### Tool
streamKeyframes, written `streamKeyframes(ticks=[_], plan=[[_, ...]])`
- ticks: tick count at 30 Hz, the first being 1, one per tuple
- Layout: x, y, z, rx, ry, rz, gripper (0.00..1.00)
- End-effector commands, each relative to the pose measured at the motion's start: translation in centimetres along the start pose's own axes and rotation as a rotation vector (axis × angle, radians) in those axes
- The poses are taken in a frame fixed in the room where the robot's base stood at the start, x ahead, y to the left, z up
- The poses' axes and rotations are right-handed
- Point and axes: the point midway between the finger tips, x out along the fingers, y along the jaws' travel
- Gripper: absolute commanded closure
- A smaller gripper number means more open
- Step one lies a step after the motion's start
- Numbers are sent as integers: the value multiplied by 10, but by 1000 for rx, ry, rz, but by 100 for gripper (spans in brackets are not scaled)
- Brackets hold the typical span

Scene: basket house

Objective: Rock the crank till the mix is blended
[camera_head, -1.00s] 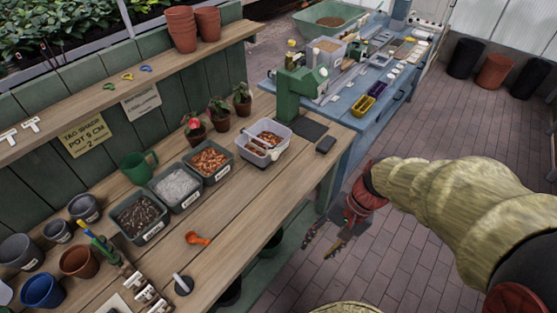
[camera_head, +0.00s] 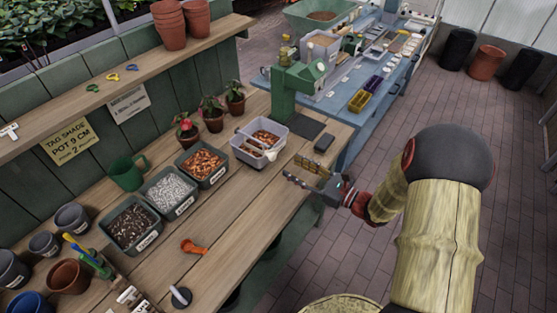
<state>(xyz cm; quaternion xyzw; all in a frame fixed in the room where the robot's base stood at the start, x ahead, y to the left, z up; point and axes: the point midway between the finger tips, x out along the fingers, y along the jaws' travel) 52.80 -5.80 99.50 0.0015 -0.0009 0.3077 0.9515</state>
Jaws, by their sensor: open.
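A clear grey tub (camera_head: 240,152) holding orange-brown chips stands at the right end of the wooden bench. A pale bar (camera_head: 252,143) lies across the tub; I cannot tell whether it is the crank. Behind the tub stands a green upright machine (camera_head: 288,92) with an arm reaching right. My gripper (camera_head: 296,169) is open and empty, above the bench's front edge, to the right of the tub and apart from it. Its fingers point left toward the bench.
Three bins, of brown chips (camera_head: 222,174), white grains (camera_head: 188,207) and dark bits (camera_head: 150,238), stand left of the tub. Potted plants (camera_head: 213,125) stand behind. The front bench strip is mostly clear.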

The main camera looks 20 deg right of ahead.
Motion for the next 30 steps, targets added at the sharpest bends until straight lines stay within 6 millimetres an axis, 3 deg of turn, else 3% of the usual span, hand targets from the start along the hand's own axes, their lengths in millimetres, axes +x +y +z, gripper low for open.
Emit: streamKeyframes(ticks=[13,25,30], plan=[[60,2,-2,-2,2,5,59],[67,1,-1,-2,3,2,59],[67,1,-1,-2,3,2,68]])
